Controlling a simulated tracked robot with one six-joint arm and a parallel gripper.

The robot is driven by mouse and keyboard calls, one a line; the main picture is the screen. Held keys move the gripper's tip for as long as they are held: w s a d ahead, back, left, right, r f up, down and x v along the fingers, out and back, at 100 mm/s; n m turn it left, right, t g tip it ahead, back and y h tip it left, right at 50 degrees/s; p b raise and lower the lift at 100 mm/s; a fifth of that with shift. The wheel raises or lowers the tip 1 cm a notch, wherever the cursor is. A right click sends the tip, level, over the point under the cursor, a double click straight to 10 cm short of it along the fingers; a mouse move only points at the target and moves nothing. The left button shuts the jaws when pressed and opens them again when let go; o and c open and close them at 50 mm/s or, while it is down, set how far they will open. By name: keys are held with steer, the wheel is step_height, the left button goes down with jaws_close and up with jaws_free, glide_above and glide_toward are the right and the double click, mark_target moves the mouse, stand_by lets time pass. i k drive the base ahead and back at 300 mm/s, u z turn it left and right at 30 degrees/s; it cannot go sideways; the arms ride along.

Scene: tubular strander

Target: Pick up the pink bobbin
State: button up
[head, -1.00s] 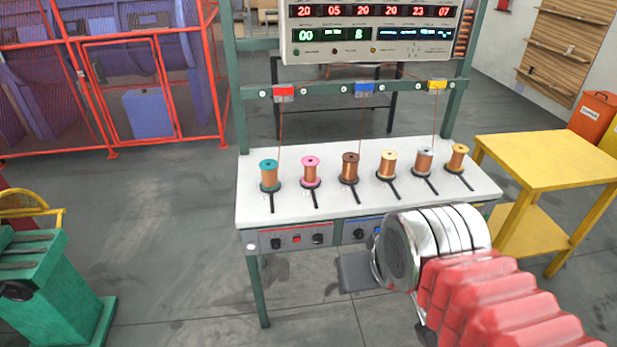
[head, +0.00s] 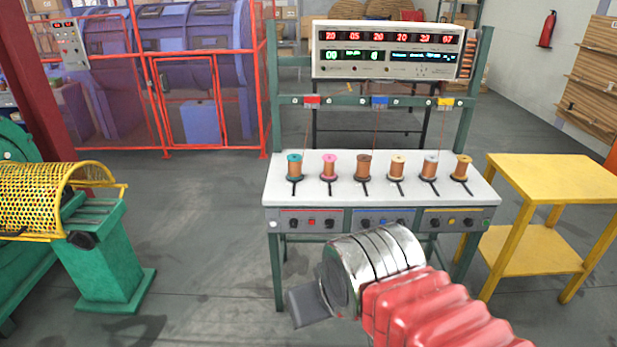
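The pink bobbin (head: 329,167) has pink flanges and a copper-coloured winding. It stands upright on the white bench (head: 385,198), second from the left in a row of several bobbins. A teal bobbin (head: 295,168) stands to its left and a brown one (head: 363,168) to its right. My gripper (head: 308,304) is low in front of the bench, at the end of my red-sleeved arm, apart from the bobbins. Only a dark grey part of it shows; its fingers cannot be made out.
A green frame with a display panel (head: 388,50) rises behind the bobbins. A yellow table (head: 555,180) stands to the right. A green machine with a yellow mesh guard (head: 45,200) is at left. A red fence (head: 190,108) stands behind. The floor left of the bench is clear.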

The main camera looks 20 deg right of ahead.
mark_target(329, 159)
steer(key=u, duration=0.2)
steer(key=k, duration=0.5)
steer(key=u, duration=0.6)
steer(key=i, duration=2.3)
steer(key=z, duration=0.5)
steer(key=i, duration=0.6)
steer(key=z, duration=0.85)
steer(key=i, duration=0.55)
steer(key=z, duration=0.35)
